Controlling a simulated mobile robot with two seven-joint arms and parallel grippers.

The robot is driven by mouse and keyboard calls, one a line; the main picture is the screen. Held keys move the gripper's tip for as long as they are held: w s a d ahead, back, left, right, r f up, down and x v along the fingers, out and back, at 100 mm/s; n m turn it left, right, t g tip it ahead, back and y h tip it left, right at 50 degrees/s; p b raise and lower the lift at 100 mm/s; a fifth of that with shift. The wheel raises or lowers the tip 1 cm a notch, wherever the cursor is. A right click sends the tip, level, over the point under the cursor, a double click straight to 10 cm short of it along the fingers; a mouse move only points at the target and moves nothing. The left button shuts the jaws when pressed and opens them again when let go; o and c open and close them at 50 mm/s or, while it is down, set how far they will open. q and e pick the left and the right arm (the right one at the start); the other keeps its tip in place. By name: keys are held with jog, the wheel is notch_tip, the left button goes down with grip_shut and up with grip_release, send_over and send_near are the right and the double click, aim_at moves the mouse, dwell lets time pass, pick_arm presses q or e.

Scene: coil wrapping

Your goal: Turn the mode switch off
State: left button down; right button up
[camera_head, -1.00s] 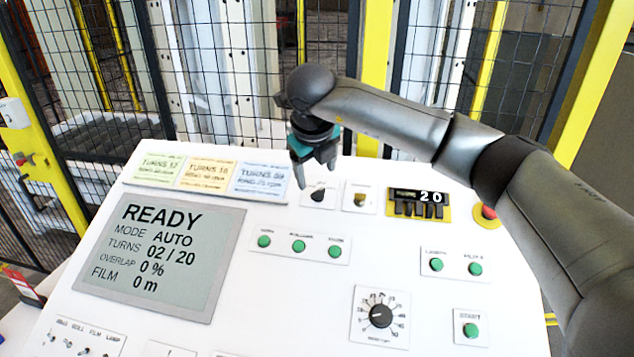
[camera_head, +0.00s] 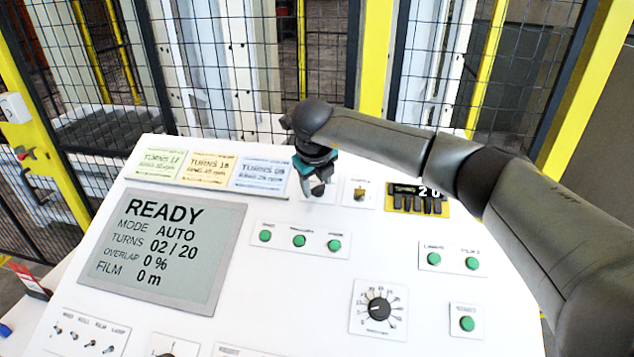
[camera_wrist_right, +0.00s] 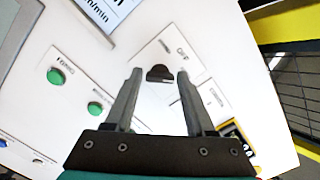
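A black rotary knob (camera_wrist_right: 160,73), which looks like the mode switch, sits on a white plate marked "OFF" in the right wrist view. In the head view it is at the top of the panel, largely hidden by my right gripper (camera_head: 315,190). In the right wrist view my right gripper (camera_wrist_right: 155,78) is open, with one fingertip on each side of the knob and visible gaps between. I cannot tell how deep the fingers reach. The display (camera_head: 165,250) reads READY, MODE AUTO, TURNS 02 / 20. My left gripper is not in view.
Green buttons (camera_head: 299,241), a graduated dial (camera_head: 379,308) and toggles (camera_head: 90,343) lie nearer. Coloured cards (camera_head: 208,169) lie left. A mesh fence stands behind.

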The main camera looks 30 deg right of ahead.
grip_shut()
jog(key=shift+n, duration=0.3)
jog(key=n+b, duration=0.1)
jog(key=n, duration=0.2)
jog(key=shift+b, duration=0.4)
jog(key=shift+n+y+b, duration=0.3)
jog(key=shift+n, duration=2.4)
jog(key=shift+o, duration=1.9)
grip_release()
